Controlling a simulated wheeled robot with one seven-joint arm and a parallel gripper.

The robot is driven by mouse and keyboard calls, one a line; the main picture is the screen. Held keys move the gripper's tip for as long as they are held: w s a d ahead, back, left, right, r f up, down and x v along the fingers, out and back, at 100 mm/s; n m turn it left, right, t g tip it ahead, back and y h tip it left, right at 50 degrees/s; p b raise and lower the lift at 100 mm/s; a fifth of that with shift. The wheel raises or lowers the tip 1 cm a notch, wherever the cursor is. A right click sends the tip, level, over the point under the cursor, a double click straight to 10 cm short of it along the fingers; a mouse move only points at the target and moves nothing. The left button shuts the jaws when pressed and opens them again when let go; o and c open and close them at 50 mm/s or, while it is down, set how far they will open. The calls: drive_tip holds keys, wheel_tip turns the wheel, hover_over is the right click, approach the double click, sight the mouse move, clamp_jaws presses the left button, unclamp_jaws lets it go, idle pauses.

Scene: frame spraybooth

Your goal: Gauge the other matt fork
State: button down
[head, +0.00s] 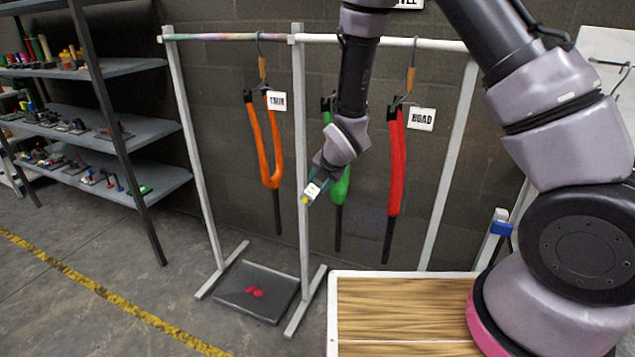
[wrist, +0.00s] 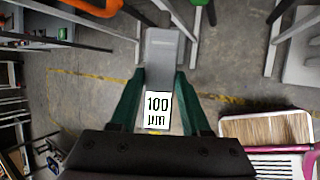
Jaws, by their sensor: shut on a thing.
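My gripper (head: 313,184) is shut on a grey gauge (wrist: 163,62) with a "100 µm" label, held between two green fingers in the wrist view (wrist: 158,100). An orange fork (head: 272,150) hangs left of it with a white tag whose word is hard to read. A green fork (head: 341,188) hangs behind my gripper, its upper part mostly hidden by my arm. A red fork (head: 396,165) hangs to the right with a "ROAD" tag (head: 421,118). An orange piece shows at the top of the wrist view (wrist: 97,5). I cannot tell which fork is matt.
A rack with a rail (head: 390,41) and pale posts bears the forks. A grey tray (head: 258,290) with red pieces lies on the floor below. A wooden-topped surface (head: 400,300) stands at front right. Loaded shelves (head: 90,120) stand at left. Floor between is clear.

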drive_tip(key=shift+s+r, duration=0.1)
drive_tip(key=shift+s, duration=0.05)
drive_tip(key=shift+w+d, duration=0.3)
drive_tip(key=shift+w, duration=0.5)
drive_tip(key=shift+w+d, duration=0.3)
drive_tip(key=shift+w, duration=0.55)
drive_tip(key=shift+w+d, duration=0.3)
drive_tip(key=shift+w, duration=0.5)
drive_tip(key=shift+w+d, duration=0.2)
drive_tip(key=shift+w, duration=0.3)
drive_tip(key=shift+w+d, duration=0.15)
drive_tip(key=shift+w, duration=0.35)
idle(0.6)
drive_tip(key=shift+s, duration=0.1)
idle(0.5)
drive_tip(key=shift+s+a, duration=0.45)
drive_tip(key=shift+s, duration=0.8)
drive_tip(key=shift+s+a, duration=0.5)
drive_tip(key=shift+s, duration=0.7)
drive_tip(key=shift+s+a, duration=0.45)
drive_tip(key=shift+s, duration=0.8)
